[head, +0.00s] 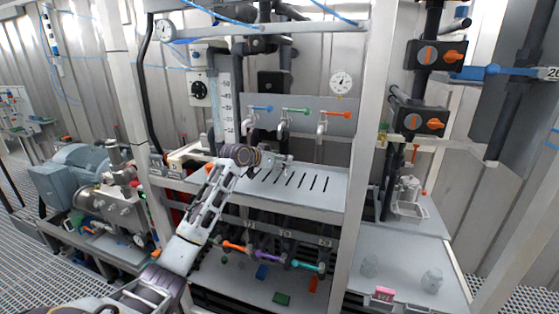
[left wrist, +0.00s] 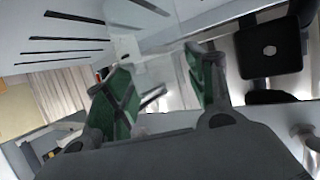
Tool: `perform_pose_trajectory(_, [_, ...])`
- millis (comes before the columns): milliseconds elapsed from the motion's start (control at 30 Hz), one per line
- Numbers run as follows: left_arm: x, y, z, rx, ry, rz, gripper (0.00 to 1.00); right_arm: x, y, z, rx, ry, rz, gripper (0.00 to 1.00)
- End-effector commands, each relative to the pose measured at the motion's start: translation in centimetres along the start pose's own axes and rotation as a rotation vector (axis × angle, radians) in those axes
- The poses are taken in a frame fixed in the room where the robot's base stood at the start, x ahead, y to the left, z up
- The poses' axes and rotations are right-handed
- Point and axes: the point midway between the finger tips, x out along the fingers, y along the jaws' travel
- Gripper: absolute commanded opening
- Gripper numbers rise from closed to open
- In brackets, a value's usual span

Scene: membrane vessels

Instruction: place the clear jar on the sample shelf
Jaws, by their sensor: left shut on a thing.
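My left gripper (head: 279,162) reaches in above the slotted grey shelf (head: 318,202), under the row of taps. In the left wrist view its two green-padded fingers (left wrist: 160,88) stand apart, shut on a see-through thing that seems to be the clear jar (left wrist: 165,76). Its outline is faint, and its base is hard to make out. I cannot tell which shelf is the sample shelf. My right gripper does not show.
Taps with blue (head: 261,108), green (head: 295,111) and red (head: 334,115) handles hang from the back panel. A white upright post (head: 364,150) divides the slotted shelf from the right side. A pink block (head: 384,294) and a wire basket (head: 409,208) are at the right.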

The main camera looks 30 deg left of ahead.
Motion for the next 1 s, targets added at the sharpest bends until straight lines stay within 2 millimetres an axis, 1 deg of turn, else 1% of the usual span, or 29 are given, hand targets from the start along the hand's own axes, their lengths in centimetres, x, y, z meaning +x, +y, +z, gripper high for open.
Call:
perform_pose_trajectory(33, [0.0,0.0,0.1,0.0,0.0,0.0,0.57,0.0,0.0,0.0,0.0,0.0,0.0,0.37])
perform_pose_trajectory(167, [0.0,0.0,0.1,0.0,-0.001,0.0,0.74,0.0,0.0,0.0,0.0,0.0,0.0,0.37])
perform_pose_trajectory(200, [0.0,0.0,0.1,0.0,-0.001,0.0,0.76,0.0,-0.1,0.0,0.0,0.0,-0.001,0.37])
perform_pose_trajectory(667, [-0.2,0.0,-0.2,0.0,0.0,0.0,0.76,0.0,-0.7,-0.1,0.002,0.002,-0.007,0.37])
perform_pose_trajectory(833, [-1.1,-0.1,-0.1,0.001,0.001,-0.001,0.76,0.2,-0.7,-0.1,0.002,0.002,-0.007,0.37])
perform_pose_trajectory(1000, [-2.6,0.0,0.0,0.002,0.0,0.0,0.76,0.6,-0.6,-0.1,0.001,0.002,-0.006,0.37])
